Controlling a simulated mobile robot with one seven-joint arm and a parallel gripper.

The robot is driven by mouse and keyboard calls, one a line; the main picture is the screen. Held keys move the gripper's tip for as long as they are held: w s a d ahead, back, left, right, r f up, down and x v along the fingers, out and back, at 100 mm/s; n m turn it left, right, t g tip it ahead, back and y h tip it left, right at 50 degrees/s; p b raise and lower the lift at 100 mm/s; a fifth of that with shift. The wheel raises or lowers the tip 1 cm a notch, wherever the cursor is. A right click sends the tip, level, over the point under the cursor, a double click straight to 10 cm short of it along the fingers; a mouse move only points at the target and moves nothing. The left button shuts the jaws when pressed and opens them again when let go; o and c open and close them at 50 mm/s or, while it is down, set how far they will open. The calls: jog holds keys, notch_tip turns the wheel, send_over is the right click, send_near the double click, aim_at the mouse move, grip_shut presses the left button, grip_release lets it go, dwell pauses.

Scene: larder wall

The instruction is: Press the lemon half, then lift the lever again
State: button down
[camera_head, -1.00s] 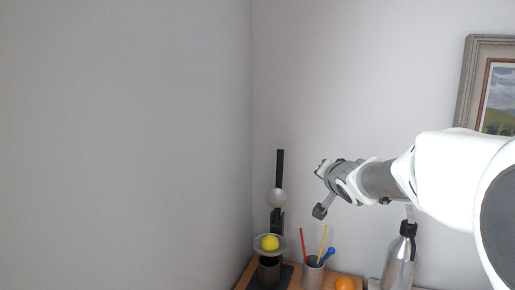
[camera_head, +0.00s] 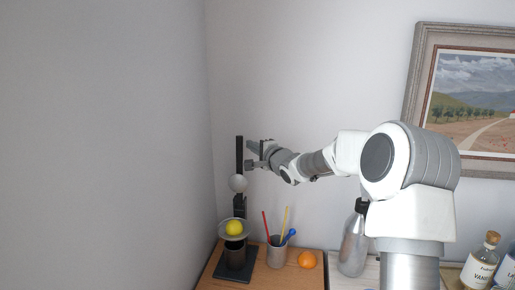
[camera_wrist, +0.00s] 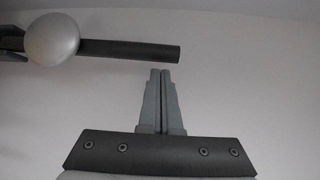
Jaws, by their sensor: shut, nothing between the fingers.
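The lemon half (camera_head: 234,228) is yellow and lies in the shallow dish (camera_head: 222,235) of a black press (camera_head: 240,207) at the left end of the counter. The press's black lever (camera_head: 239,155) stands upright, with a pale round press head (camera_head: 238,184) above the lemon. My gripper (camera_head: 254,152) is shut and empty, close to the right of the lever's upper part. In the wrist view, the lever (camera_wrist: 130,49) lies across the top left, its free end just beyond my fingertips (camera_wrist: 160,72). A gap shows between them there. The press head (camera_wrist: 52,40) is at its left.
A dark cup (camera_head: 235,258) stands under the dish. To the right are a grey holder (camera_head: 276,256) with coloured sticks, an orange (camera_head: 307,260), a steel bottle (camera_head: 354,243) and labelled bottles (camera_head: 480,262). A framed painting (camera_head: 475,95) hangs behind. The wall (camera_head: 100,140) bounds the left.

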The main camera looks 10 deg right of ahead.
jog(key=shift+x, duration=1.85)
jog(key=shift+s+f, duration=0.1)
